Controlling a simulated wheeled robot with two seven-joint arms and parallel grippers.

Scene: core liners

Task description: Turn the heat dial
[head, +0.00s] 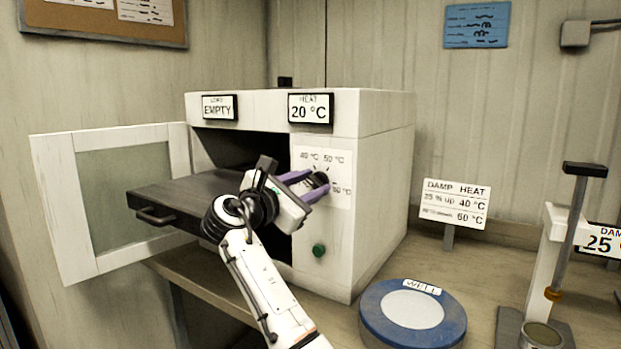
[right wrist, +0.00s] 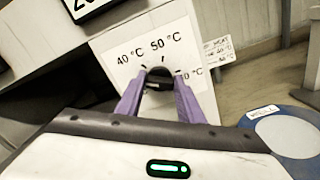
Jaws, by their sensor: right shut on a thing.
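The heat dial (head: 319,180) is a dark round knob on the white oven's (head: 375,190) front panel, with marks for 40, 50 and 60 °C around it. The heat display (head: 310,108) above it reads 20 °C. My right gripper (head: 312,187) has its purple fingers closed on the dial. In the right wrist view the dial (right wrist: 159,80) sits between the two fingertips (right wrist: 158,92), which hide its sides. The dial's exact pointing is not clear. My left gripper is not in view.
The oven door (head: 85,200) stands open at left, with a dark drawer (head: 185,192) pulled out. A green button (head: 319,250) is below the dial. A sign (head: 455,203) lists damp and heat values. A blue round well (head: 375,310) and a press-like stand (head: 560,240) are at right.

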